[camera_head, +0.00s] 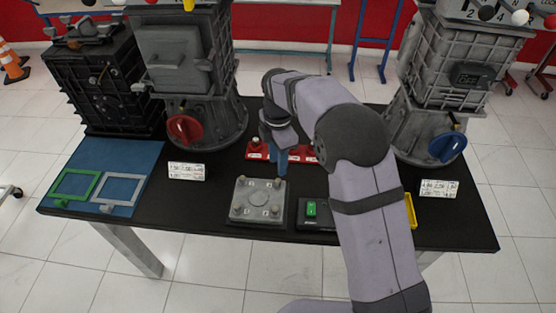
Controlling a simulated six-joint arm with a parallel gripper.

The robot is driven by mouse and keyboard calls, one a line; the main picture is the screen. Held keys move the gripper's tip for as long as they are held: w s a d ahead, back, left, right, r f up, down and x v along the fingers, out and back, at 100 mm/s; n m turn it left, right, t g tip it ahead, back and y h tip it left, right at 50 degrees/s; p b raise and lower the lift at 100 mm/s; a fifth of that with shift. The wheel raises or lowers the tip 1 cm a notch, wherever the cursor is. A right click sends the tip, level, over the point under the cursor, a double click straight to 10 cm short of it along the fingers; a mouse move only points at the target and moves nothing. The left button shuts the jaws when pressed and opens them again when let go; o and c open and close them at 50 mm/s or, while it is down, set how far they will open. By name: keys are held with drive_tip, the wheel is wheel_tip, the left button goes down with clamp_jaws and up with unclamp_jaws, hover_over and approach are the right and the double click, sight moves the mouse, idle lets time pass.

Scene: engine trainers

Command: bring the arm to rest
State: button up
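My arm (368,190) reaches from the lower right up over the table and bends down to the left. My gripper (280,165) hangs low over the middle of the table, just behind the grey square plate (259,214) and in front of the red holder (297,157). A blue-grey narrow part shows at its lower end; I cannot tell whether this is a finger or something held. The gap between the fingers does not show. I cannot tell whether the gripper touches anything.
The black table (200,205) carries a grey engine trainer with a red knob (185,129) and another with a blue knob (446,147). A blue mat (120,160) holds green (75,174) and grey frames. A green-switch box (311,209) stands beside my arm.

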drive_tip(key=s+d+m, duration=2)
drive_tip(key=s+m, duration=0.4)
drive_tip(key=shift+s, duration=0.25)
drive_tip(key=shift+a+r, duration=0.1)
idle(0.9)
